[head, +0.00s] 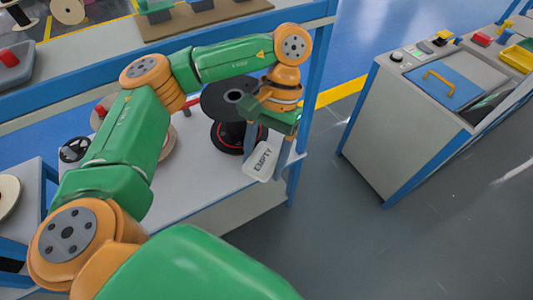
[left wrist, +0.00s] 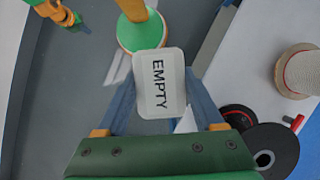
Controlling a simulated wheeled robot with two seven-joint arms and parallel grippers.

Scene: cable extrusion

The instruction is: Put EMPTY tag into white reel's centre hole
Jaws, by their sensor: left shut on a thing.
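My left gripper (head: 268,158) is shut on the white EMPTY tag (head: 261,162), a rounded rectangular plate with black lettering. The tag also shows between the blue fingers in the left wrist view (left wrist: 158,84). The gripper holds it in the air by the front right corner of the bench. A reel wound with whitish cable (left wrist: 302,72) stands on the bench at the right of the left wrist view; it looks like the white reel. Its centre hole is not clear. My right gripper (left wrist: 82,26) shows small at the top left there, its opening unclear.
A black reel (head: 218,98) stands on the bench (head: 212,185) just behind the left gripper. My left arm covers part of the bench. A blue bench post (head: 318,75) is close on the right. Clear floor separates the bench from a grey cabinet (head: 400,125).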

